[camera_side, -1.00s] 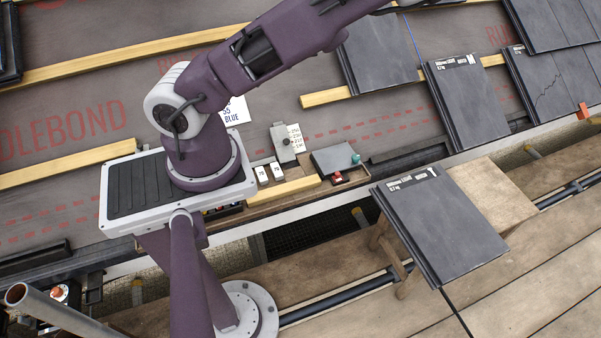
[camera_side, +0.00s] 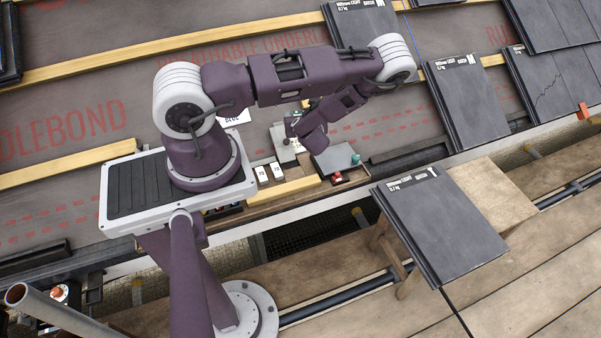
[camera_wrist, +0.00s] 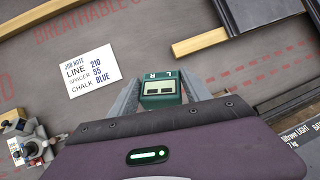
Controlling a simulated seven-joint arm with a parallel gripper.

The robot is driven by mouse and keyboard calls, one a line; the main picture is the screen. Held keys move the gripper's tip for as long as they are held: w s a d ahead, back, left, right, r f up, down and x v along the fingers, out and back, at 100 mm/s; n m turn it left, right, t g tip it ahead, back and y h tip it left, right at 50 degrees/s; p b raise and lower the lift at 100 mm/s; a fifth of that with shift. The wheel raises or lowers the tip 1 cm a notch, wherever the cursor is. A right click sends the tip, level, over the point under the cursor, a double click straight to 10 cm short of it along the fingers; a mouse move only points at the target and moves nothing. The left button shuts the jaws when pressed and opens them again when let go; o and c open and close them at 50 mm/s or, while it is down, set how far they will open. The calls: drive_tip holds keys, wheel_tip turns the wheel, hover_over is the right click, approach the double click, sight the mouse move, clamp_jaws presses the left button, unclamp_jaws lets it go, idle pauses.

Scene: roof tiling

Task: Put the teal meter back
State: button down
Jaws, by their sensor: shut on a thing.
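The teal meter (camera_wrist: 162,98) sits between the two grey fingers of my gripper (camera_wrist: 160,86) in the wrist view. It is a small boxy unit with a pale display window and the letters L and R on its top edge. My gripper is shut on it and holds it over the grey roof underlay. In the side view my gripper (camera_side: 294,124) hangs just above the grey unit with a printed strip (camera_side: 285,145); the meter there is small and mostly hidden by my arm.
A white job note (camera_wrist: 78,76) lies on the underlay, left of the meter in the wrist view. The wooden tray (camera_side: 285,190) holds number cards, a grey box (camera_side: 332,160) and small red and teal items. Slates (camera_side: 445,225) lie stacked at right. A batten (camera_wrist: 215,42) crosses the underlay.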

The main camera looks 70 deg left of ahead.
wheel_tip(320, 180, down, 21)
drive_tip(key=shift+r, duration=0.2)
drive_tip(key=shift+c, duration=2.3)
unclamp_jaws()
